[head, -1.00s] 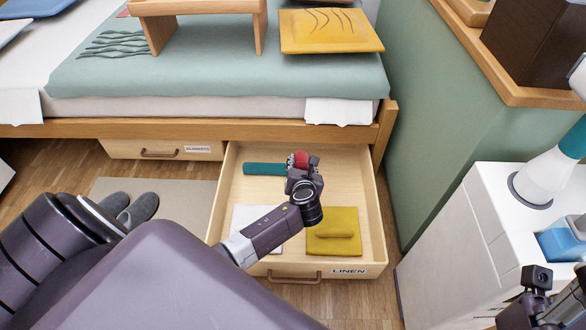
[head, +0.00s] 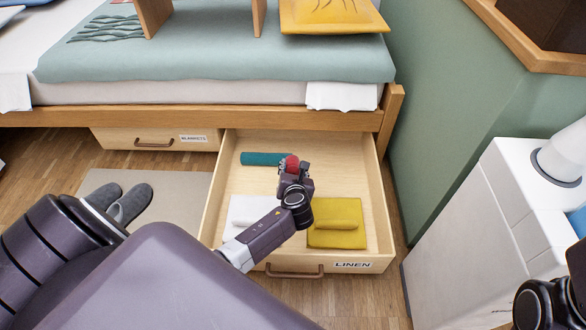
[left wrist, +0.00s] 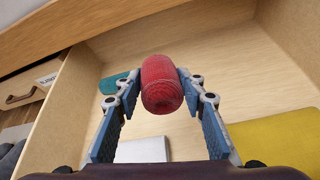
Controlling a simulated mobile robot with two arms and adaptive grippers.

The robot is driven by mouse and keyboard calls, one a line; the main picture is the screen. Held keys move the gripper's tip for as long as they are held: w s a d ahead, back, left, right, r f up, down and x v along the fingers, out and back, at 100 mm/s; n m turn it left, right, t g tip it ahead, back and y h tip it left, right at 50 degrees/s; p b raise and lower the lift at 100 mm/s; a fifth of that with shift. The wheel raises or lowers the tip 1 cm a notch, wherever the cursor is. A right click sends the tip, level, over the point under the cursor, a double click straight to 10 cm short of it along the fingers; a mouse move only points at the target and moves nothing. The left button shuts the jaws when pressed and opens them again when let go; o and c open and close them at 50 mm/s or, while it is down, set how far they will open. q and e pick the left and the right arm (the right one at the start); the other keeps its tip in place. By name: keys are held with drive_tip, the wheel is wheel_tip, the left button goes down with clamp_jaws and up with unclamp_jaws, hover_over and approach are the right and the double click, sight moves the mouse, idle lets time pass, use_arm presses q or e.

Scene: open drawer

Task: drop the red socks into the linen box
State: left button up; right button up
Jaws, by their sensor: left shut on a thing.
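The red socks (head: 291,163) are a rolled red bundle. My left gripper (head: 293,175) is shut on them and holds them over the open linen drawer (head: 352,165). In the left wrist view the red socks (left wrist: 161,84) sit between the two fingertips, with the pale drawer floor behind them. The drawer carries a LINEN label on its front. How high the socks are above the drawer floor is hard to tell. My right gripper (head: 538,305) shows only in part at the lower right edge, and its fingers are not clear.
In the drawer lie a teal roll (head: 262,158), a yellow folded cloth (head: 338,240) and a white cloth (head: 243,210). The drawer's right and back floor is clear. The shut blankets drawer (head: 120,140), grey slippers (head: 130,203) and a white cabinet (head: 480,230) stand around.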

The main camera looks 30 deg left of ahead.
use_arm(q)
drive_tip(key=shift+f, duration=0.2)
drive_tip(key=o, duration=1.2)
drive_tip(key=v, duration=1.2)
drive_tip(key=shift+a, duration=0.1)
